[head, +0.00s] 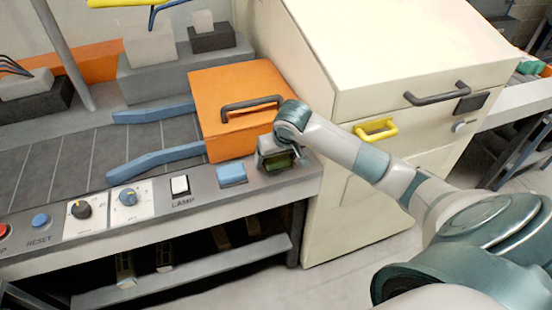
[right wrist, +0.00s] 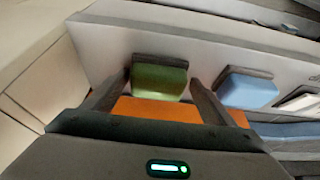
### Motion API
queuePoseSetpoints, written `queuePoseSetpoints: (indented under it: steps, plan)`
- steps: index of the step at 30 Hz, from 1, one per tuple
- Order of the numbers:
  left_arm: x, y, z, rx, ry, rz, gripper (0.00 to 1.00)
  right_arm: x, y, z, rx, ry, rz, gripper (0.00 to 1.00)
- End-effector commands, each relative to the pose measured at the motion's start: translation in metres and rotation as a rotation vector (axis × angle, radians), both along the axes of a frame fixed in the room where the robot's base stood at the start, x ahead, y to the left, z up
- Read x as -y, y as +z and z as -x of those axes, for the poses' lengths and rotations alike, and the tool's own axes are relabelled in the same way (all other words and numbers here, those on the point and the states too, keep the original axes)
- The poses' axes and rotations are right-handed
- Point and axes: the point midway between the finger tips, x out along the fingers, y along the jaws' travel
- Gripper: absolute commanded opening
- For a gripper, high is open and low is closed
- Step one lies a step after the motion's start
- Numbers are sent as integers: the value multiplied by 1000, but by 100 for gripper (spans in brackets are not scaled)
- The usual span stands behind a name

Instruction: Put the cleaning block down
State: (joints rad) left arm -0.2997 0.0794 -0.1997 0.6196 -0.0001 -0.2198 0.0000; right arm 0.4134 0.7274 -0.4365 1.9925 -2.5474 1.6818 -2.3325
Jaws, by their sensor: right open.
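A green block with a dark strip along one side, which I take for the cleaning block (head: 277,162), rests at the right end of the grey panel ledge. In the right wrist view the green block (right wrist: 160,80) lies between the fingertips of my right gripper (right wrist: 159,84). The fingers are open, one on each side of it, with a gap visible around it. In the head view my right gripper (head: 277,157) hides part of the block. A similar blue block (head: 231,174) lies on the ledge to its left. My left gripper is not in view.
An orange box (head: 225,85) with a dark handle stands just behind the ledge. A cream cabinet (head: 330,200) with a dark handle and a yellow handle (head: 375,130) is to the right. Knobs, a switch (head: 180,186) and a reset button (head: 40,220) line the ledge leftwards.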

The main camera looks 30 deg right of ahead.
Motion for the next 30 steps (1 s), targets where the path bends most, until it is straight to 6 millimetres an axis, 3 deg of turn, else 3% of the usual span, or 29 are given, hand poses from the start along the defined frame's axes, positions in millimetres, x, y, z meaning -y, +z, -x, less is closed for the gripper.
queuePoseSetpoints:
  steps: [14, 25, 30]
  plan:
    - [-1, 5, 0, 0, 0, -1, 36, 3, 5, 3, -8, -7, 6, 85]
    - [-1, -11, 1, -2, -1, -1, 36, -3, 65, 25, 1, -2, 6, 85]
    - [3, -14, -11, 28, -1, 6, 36, -6, 92, 36, 0, -2, 5, 85]
